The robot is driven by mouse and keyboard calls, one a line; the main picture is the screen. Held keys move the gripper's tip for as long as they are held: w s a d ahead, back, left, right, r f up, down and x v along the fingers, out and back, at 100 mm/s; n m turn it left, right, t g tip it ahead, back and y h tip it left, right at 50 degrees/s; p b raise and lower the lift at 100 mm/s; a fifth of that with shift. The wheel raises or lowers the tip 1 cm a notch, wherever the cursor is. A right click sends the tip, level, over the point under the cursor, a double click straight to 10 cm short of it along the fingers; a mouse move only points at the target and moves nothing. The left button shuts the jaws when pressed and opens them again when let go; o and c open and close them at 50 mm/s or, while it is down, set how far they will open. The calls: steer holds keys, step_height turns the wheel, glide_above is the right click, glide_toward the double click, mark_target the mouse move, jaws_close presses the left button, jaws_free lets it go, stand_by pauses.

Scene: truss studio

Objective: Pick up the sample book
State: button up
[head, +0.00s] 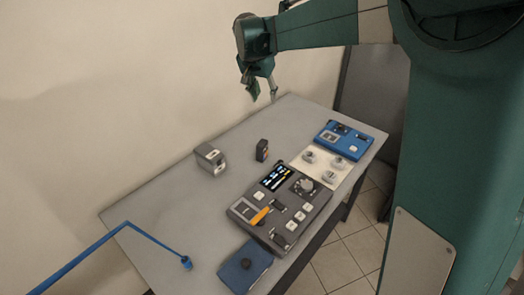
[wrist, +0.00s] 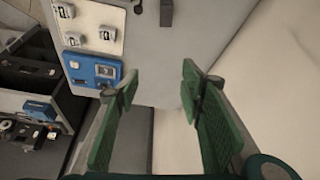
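I cannot pick out the sample book for certain. A flat dark-blue slab (head: 247,266) with a round black piece on top lies at the table's near end in the head view; whether it is a book I cannot tell. My gripper (head: 263,90) hangs above the table's far end, well away from the slab. In the wrist view my gripper (wrist: 160,88) has its green-padded fingers wide apart, with nothing between them but bare table edge and floor. The slab does not show in the wrist view.
The grey table (head: 160,192) holds a dark control panel (head: 281,208), a white panel (head: 320,166), a blue panel (head: 343,139), a grey box (head: 210,158) and a small black block (head: 262,150). A thin blue rod (head: 95,247) reaches over the near left.

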mark_target(263, 143)
steer(key=f, duration=0.8)
steer(key=w+f, duration=0.1)
steer(key=f, duration=1.5)
steer(key=shift+w+a+f, duration=0.15)
steer(key=shift+a+f, duration=0.2)
steer(key=shift+a, duration=0.05)
steer(key=shift+x, duration=1.25)
steer(key=shift+x, duration=2.65)
steer(key=shift+a, duration=0.1)
steer(key=c, duration=1)
